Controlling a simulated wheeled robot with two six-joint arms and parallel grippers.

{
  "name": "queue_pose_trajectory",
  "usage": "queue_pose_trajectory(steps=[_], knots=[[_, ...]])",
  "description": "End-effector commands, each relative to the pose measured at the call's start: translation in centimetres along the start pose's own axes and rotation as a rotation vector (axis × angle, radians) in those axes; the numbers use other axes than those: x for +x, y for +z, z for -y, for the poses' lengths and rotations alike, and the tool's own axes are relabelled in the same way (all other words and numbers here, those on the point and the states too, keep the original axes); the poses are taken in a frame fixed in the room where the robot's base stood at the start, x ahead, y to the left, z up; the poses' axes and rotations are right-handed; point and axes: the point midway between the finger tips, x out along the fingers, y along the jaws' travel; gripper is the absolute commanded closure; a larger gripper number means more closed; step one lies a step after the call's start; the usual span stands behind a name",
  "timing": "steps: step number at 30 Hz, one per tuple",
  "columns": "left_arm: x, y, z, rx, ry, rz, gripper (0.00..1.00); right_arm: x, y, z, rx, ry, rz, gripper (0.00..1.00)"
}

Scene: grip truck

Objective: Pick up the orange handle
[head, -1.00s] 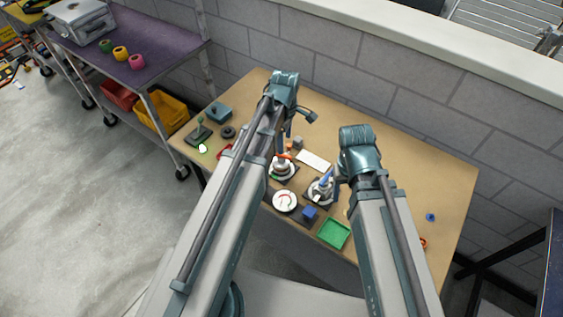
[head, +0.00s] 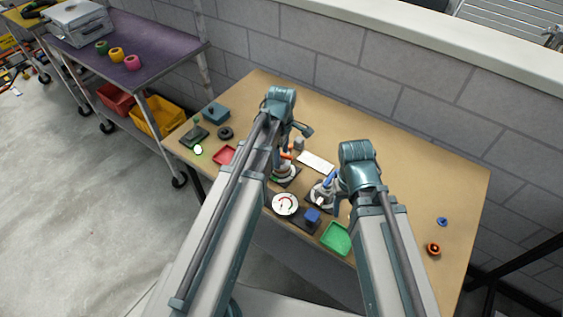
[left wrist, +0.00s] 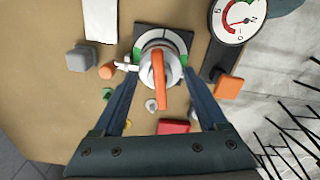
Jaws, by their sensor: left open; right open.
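The orange handle (left wrist: 159,80) is an upright-looking bar in the left wrist view, set across a round silver body on a dark square base (left wrist: 181,40). My open left gripper (left wrist: 161,74) has one finger on each side of it, with gaps between. In the head view the orange handle (head: 287,152) shows just below my left gripper (head: 283,147), partly hidden by my arm. My right gripper (head: 337,192) is open beside a blue handle (head: 329,180) on a similar silver body. Its fingertips are mostly hidden.
A round gauge (head: 285,204), a blue block (head: 312,215) and a green tray (head: 336,238) lie near the front edge. A white card (head: 316,162) and grey block (head: 299,143) lie behind the orange handle. The table's right side is mostly clear.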

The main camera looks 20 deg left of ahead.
Motion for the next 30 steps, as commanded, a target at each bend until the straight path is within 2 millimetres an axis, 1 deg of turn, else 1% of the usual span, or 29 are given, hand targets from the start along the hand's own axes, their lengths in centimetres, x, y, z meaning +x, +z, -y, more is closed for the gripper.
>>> queue_pose_trajectory(steps=[1, 8, 11, 12, 17, 18, 21, 30], knots=[[0.57, 0.01, -0.01, 0.000, 0.000, 0.000, 0.25, 0.57, -0.03, 0.05, 0.000, 0.000, 0.000, 0.39], [0.36, 0.01, -0.01, 0.000, 0.000, 0.000, 0.25, 0.36, -0.02, 0.03, 0.000, 0.000, 0.000, 0.39], [0.36, 0.01, -0.01, 0.000, 0.000, 0.000, 0.41, 0.36, -0.02, 0.03, 0.000, 0.000, 0.000, 0.39], [0.36, 0.01, -0.01, 0.000, 0.000, 0.000, 0.48, 0.36, -0.02, 0.03, 0.000, 0.000, 0.000, 0.39], [0.36, 0.01, -0.01, 0.000, 0.000, 0.000, 0.77, 0.36, -0.02, 0.03, 0.000, 0.000, 0.000, 0.39], [0.36, 0.00, -0.01, 0.000, 0.000, 0.000, 0.84, 0.36, -0.02, 0.03, 0.000, 0.000, 0.000, 0.39], [0.36, 0.00, -0.01, 0.000, 0.000, 0.000, 1.00, 0.36, -0.02, 0.03, 0.000, 0.000, 0.000, 0.39], [0.35, 0.00, -0.01, 0.000, 0.000, 0.000, 1.00, 0.35, -0.02, 0.03, 0.000, 0.000, 0.000, 0.39]])
